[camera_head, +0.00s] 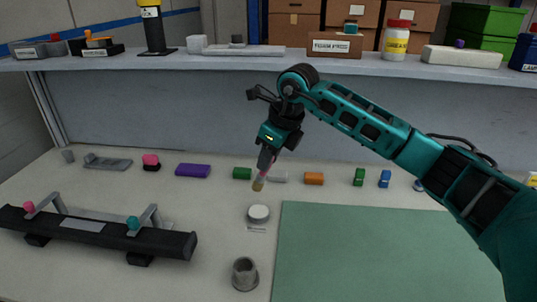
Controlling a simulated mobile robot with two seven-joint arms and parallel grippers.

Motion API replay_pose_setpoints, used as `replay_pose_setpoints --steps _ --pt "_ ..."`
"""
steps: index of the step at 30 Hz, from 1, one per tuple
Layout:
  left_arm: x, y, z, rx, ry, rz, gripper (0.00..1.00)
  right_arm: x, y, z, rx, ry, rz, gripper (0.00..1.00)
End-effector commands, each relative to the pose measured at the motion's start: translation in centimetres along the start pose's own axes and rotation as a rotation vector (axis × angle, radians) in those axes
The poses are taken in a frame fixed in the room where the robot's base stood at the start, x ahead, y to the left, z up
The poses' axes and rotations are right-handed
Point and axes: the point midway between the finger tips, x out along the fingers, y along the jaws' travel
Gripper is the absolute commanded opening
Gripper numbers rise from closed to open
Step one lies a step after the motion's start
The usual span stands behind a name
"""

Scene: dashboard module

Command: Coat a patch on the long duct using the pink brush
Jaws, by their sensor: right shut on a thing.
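My right gripper (267,156) is shut on the pink brush (264,172) and holds it over the workbench, bristles pointing down. The brush's tan tip is above and behind a small round white-topped pot (258,214); I cannot tell its exact height. Most of the handle is hidden by the gripper. The long black duct (165,242) lies at the left on short feet, with a light grey patch (82,226) on its top. Two grey clamps with a pink knob (29,206) and a teal knob (133,222) stand on it. My left gripper is out of view.
A grey cup (245,274) stands at the front middle. A green mat (390,255) covers the right side. Small coloured blocks, among them a purple one (193,170), line the back. A loaded shelf (260,63) runs above the bench.

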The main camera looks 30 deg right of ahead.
Motion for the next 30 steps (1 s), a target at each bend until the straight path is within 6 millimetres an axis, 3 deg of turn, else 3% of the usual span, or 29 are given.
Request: replay_pose_setpoints --steps 12,21,30 --pt "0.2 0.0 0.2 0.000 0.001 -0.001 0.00 2.1 0.1 -0.7 0.003 0.000 0.001 0.00" --pt "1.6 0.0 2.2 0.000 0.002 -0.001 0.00 5.2 0.2 -1.9 0.003 -0.001 0.000 0.00" --pt "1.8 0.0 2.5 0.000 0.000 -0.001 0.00 5.7 0.2 -2.1 0.003 -0.002 -0.001 0.00"
